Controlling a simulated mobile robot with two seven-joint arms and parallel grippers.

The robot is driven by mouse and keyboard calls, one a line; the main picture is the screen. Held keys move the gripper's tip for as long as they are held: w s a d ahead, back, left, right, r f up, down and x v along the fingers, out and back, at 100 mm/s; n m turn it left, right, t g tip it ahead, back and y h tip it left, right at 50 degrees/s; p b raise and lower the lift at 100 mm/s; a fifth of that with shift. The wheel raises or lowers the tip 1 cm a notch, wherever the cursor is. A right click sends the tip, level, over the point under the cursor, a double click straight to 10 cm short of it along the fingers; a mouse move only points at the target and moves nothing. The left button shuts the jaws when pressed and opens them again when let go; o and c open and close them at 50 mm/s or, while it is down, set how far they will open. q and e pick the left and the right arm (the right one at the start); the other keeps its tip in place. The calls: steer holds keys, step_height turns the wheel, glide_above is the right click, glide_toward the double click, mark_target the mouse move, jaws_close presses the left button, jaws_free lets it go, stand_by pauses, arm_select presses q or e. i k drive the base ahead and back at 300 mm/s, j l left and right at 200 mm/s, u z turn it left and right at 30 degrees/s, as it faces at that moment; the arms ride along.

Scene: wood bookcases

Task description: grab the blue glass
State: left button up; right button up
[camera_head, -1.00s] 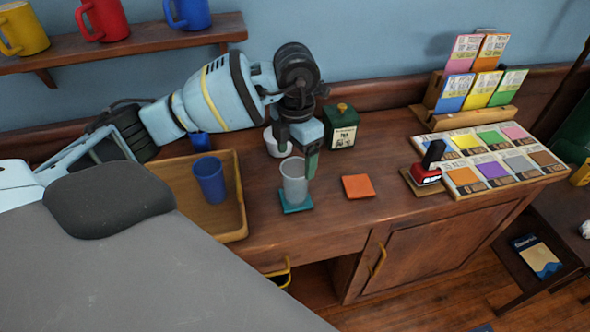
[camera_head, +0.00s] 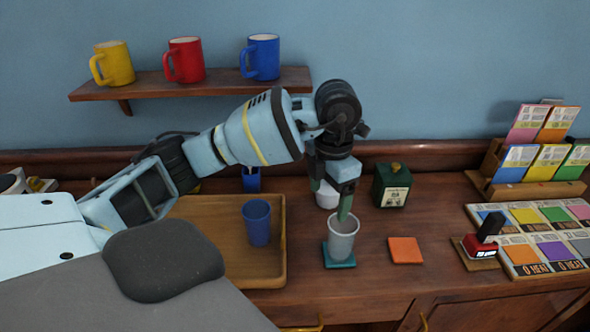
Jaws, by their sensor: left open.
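The blue glass (camera_head: 257,222) stands upright in the wooden tray (camera_head: 277,270) on the counter. My left gripper (camera_head: 344,203) is open and points down, to the right of the blue glass and apart from it. Its green fingertip is at the rim of a grey translucent glass (camera_head: 343,242); I cannot tell whether it is inside or behind that glass. The grey glass stands on a teal coaster (camera_head: 340,263). My right gripper is out of view.
An orange coaster (camera_head: 405,250), a green box (camera_head: 392,186) and a white cup (camera_head: 326,195) are near the gripper. Another blue object (camera_head: 251,180) stands behind the tray. A stamp (camera_head: 482,240) and colour cards lie right. Several mugs stand on the wall shelf (camera_head: 200,82).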

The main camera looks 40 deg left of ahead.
mark_target(256, 213)
steer(key=u, duration=1.25)
